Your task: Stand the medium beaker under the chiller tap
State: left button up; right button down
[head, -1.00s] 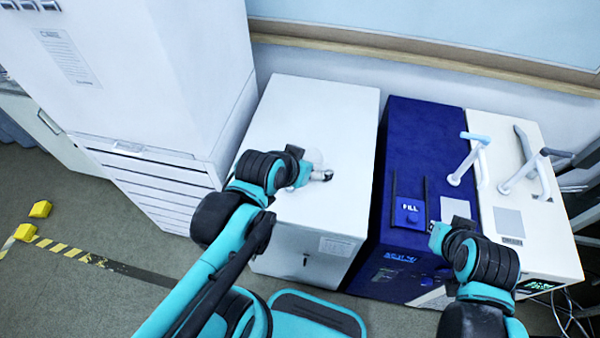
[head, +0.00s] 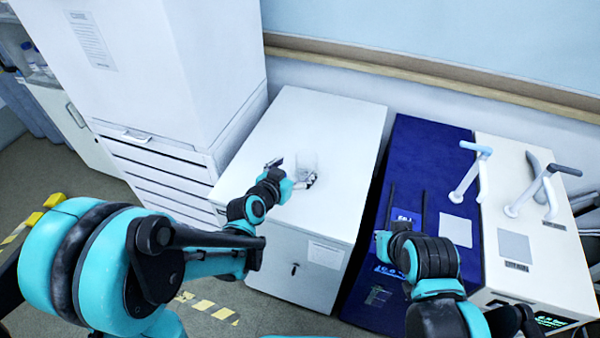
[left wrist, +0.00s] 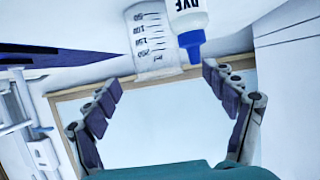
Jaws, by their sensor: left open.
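A clear beaker (head: 307,161) stands on top of the white cabinet (head: 345,130). In the left wrist view the beaker (left wrist: 150,38) shows dark graduation marks. My left gripper (head: 291,173) is open beside the beaker; in the left wrist view its fingers (left wrist: 160,77) are spread, with nothing between the tips that I can see gripped. Two taps stand to the right: one with a light-blue handle (head: 476,149) by the blue unit (head: 425,150), one with a grey handle (head: 565,170) on the cream unit (head: 550,245).
A white bottle with a blue cap (left wrist: 191,40) and DYE lettering is close beside the beaker. A tall white cabinet (head: 150,70) rises left of the worktop. Pale square plates (head: 456,230) lie before the taps. The front of the white cabinet's top is clear.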

aim_at(311, 156)
pick_arm(q)
jog(key=b+x, duration=0.2)
jog(key=x, duration=0.5)
jog(key=shift+d+r, duration=0.1)
jog(key=shift+d, duration=0.05)
jog(key=shift+s+r, duration=0.1)
jog(key=shift+s, duration=0.05)
jog(key=shift+c, duration=0.5)
jog(key=c, duration=1.3)
